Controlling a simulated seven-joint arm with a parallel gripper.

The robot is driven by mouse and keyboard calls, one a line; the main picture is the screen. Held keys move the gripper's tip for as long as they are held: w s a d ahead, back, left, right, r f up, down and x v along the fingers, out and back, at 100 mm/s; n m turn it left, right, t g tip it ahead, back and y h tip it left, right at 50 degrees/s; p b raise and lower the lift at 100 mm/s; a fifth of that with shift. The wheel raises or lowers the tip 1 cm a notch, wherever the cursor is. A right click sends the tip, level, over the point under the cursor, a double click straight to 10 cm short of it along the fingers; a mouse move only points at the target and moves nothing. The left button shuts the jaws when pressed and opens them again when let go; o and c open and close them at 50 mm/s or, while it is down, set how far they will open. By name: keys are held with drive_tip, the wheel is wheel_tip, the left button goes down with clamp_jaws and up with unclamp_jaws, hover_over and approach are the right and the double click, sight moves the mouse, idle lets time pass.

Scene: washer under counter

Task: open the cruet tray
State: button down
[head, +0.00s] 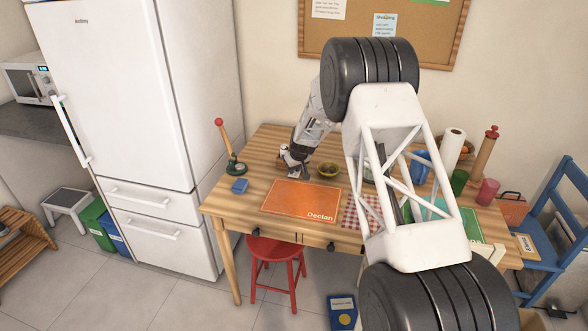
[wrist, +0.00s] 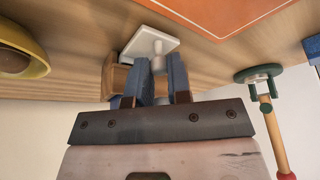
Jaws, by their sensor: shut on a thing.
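In the wrist view, a white square plate (wrist: 153,41) with a short round grey knob (wrist: 158,66) is beside a small wooden box (wrist: 117,76), which I take as the cruet tray. My gripper (wrist: 163,68) has its two blue fingers at the knob and is shut on it. The plate looks tilted against the box, but I cannot tell whether they touch. In the head view, my gripper (head: 297,171) is low over the back left of the table, and a small pale part (head: 284,150) shows beside it. The fingers hide most of the box.
An orange mat (head: 301,200) lies in front. Cups and a paper roll (head: 452,147) stand farther right.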

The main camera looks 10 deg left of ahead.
drive_tip(key=shift+s, duration=2.3)
drive_tip(key=c, duration=1.1)
unclamp_jaws()
drive_tip(key=shift+o, duration=0.2)
drive_tip(key=shift+r, duration=0.1)
drive_tip(key=v, duration=0.7)
drive_tip(key=shift+r, duration=0.25)
drive_tip(key=shift+s+d, duration=0.1)
drive_tip(key=shift+d, duration=0.05)
